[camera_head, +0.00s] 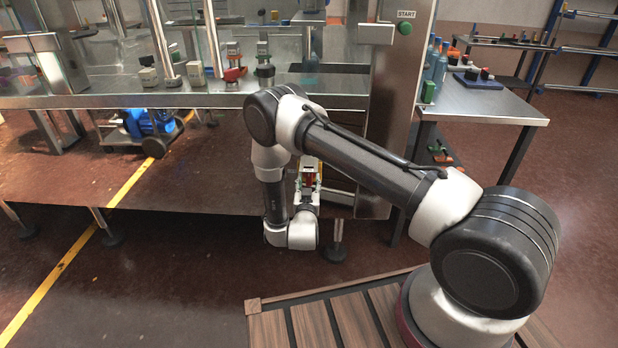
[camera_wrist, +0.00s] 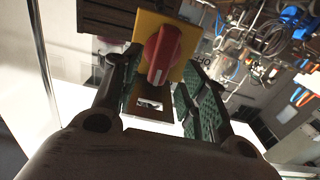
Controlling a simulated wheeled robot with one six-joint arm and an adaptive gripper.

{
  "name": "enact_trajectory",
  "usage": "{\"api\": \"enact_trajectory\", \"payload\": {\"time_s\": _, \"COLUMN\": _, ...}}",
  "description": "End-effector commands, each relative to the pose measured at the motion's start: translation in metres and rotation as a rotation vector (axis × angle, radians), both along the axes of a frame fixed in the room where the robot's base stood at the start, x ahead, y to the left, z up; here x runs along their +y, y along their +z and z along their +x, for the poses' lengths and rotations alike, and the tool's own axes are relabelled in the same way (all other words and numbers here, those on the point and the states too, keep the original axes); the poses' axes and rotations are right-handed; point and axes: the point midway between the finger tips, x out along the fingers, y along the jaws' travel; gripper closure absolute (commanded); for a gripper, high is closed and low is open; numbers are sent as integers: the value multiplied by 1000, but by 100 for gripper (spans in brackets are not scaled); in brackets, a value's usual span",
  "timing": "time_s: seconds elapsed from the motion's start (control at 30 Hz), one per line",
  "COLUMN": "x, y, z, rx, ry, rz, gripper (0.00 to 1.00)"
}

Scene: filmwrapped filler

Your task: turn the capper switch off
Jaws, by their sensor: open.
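The capper switch is a red rotary knob (camera_wrist: 163,55) on a yellow plate (camera_wrist: 183,28) in the wrist view. The knob's grip bar stands close to upright in that picture. My gripper (camera_wrist: 163,80) is open, with a dark, green-padded finger on either side of the knob's lower part. I cannot tell whether either finger touches it. In the head view my gripper (camera_head: 308,183) is small, below the machine's table edge, and a bit of yellow and red shows there. My own arm crosses in front and the knob's face is not clear in that view.
The machine's steel table (camera_head: 200,97) spans the upper left. A side table (camera_head: 480,105) with bottles stands at the right. The floor at the lower left is open.

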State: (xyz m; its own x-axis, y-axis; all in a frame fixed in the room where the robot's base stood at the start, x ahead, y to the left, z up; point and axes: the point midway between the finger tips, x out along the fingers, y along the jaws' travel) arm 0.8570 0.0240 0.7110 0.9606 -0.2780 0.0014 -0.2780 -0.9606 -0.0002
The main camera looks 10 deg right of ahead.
Motion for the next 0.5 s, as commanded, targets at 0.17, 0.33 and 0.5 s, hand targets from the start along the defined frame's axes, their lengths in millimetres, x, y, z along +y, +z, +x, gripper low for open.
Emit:
{"api": "enact_trajectory", "payload": {"time_s": 0.17, "x": -7, "y": 0, "z": 25, "rx": 0, "ry": 0, "rz": 1, "gripper": 57}}
{"api": "enact_trajectory", "payload": {"time_s": 0.33, "x": -10, "y": 0, "z": 35, "rx": 1, "ry": 1, "rz": 0, "gripper": 57}}
{"api": "enact_trajectory", "payload": {"time_s": 0.5, "x": -10, "y": 0, "z": 36, "rx": 1, "ry": 2, "rz": 0, "gripper": 57}}
